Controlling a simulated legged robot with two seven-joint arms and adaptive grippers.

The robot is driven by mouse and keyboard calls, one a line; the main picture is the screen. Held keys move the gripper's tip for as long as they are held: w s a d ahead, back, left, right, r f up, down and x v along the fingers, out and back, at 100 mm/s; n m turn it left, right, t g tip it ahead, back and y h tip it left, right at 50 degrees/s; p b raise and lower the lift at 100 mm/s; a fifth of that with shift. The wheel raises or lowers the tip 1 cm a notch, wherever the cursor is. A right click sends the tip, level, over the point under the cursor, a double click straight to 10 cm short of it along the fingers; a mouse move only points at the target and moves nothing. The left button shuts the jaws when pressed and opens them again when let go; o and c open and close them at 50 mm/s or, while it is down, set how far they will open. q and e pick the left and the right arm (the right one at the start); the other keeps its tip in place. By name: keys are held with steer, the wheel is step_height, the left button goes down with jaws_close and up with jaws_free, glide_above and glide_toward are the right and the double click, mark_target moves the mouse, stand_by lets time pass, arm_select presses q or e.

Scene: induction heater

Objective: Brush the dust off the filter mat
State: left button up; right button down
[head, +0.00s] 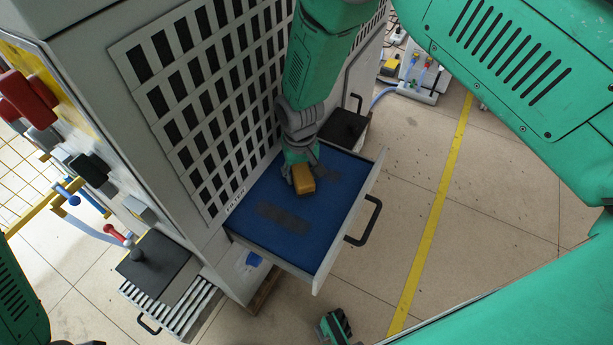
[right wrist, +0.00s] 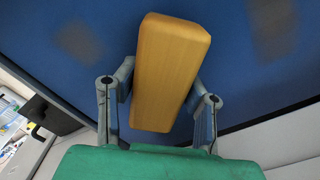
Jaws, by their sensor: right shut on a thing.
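The blue filter mat (head: 328,208) lies in a pulled-out drawer with a light rim. Two grey dust patches show on it, a larger near patch (head: 283,217) and a fainter far patch (head: 326,172). In the right wrist view, a dust patch (right wrist: 80,42) shows at left and another (right wrist: 272,25) at right. My right gripper (head: 298,170) is over the mat, shut on a yellow-orange block-shaped brush (head: 303,181). The brush (right wrist: 170,72) sits between both fingers; its underside is hidden. I cannot tell whether it touches the mat.
The grey cabinet (head: 120,150) with a slotted grille stands left of the drawer. A black drawer handle (head: 371,220) sticks out at right. A black-topped drawer (head: 345,128) is behind, another (head: 153,257) is at lower left. Tiled floor at right is mostly free.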

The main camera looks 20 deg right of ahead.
steer(key=shift+w+a+b, duration=0.35)
steer(key=shift+w+a, duration=0.4)
steer(key=shift+w, duration=0.15)
steer(key=shift+s+a+p, duration=0.35)
steer(key=shift+s+a, duration=0.35)
steer(key=shift+a, duration=0.05)
steer(key=shift+s+d+r+p, duration=0.1)
steer(key=shift+s+d+p, duration=0.55)
steer(key=shift+s+p, duration=0.3)
steer(key=shift+s+d+p, duration=0.4)
steer(key=shift+s+d, duration=0.15)
steer(key=shift+d, duration=0.05)
